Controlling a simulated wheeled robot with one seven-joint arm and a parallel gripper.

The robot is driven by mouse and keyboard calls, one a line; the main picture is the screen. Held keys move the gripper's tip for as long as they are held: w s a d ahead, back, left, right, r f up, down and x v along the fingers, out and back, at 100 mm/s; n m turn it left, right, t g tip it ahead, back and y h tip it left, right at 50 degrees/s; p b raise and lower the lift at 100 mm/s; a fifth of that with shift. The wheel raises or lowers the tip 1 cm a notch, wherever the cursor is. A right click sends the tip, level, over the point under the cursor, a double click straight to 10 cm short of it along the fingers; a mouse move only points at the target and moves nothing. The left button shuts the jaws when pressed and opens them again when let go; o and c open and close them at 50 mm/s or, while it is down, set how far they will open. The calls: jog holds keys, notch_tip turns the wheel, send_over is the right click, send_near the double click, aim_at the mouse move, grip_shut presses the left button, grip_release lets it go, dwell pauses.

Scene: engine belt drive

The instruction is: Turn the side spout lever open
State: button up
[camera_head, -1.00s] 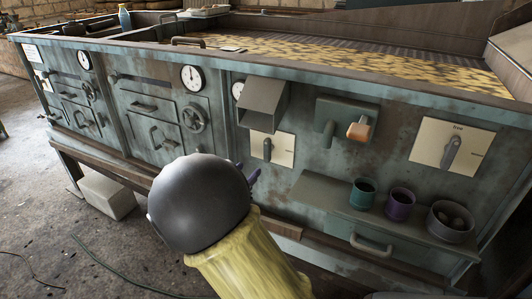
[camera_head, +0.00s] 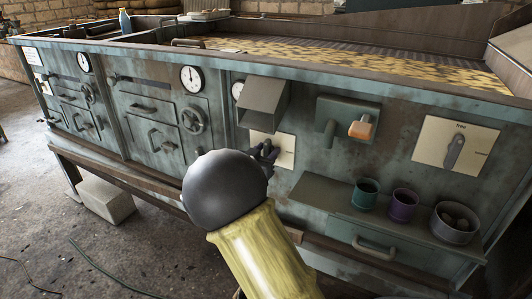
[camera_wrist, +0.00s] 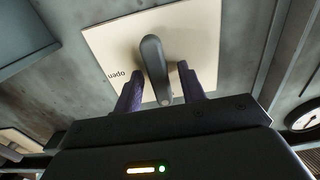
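The lever (camera_wrist: 155,68) is a dark grey handle on a cream plate (camera_wrist: 108,45) marked "open". In the wrist view it lies between my two dark purple fingers, with gaps on both sides. My gripper (camera_wrist: 160,88) is open around the lever's free end; I cannot tell whether it touches it. In the head view my gripper (camera_head: 264,154) is in front of this plate (camera_head: 287,152), below the grey spout (camera_head: 264,100), and hides most of the lever. The plate is fixed to the worn teal front panel.
To the right are an orange-tipped handle (camera_head: 361,130) and another lever (camera_head: 454,152) on a larger cream plate. A shelf (camera_head: 318,196) below holds a teal cup (camera_head: 365,193), a purple cup (camera_head: 404,205) and a grey pot (camera_head: 453,223). A handwheel (camera_head: 194,120) is left.

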grip_shut()
jog(key=m+b, duration=0.1)
jog(key=m, duration=0.1)
jog(key=m+b, duration=0.1)
jog(key=m, duration=0.1)
jog(key=shift+d+f, duration=0.15)
jog(key=shift+f, duration=0.05)
jog(key=m+b, duration=0.4)
jog(key=shift+s+d+f+m, duration=0.1)
jog(key=shift+f+m, duration=0.05)
jog(key=shift+m, duration=0.25)
jog(key=m+b, duration=0.5)
jog(key=shift+f, duration=0.2)
jog(key=shift+r+m+b, duration=0.1)
jog(key=shift+m+b, duration=1.5)
jog(key=shift+m, duration=0.4)
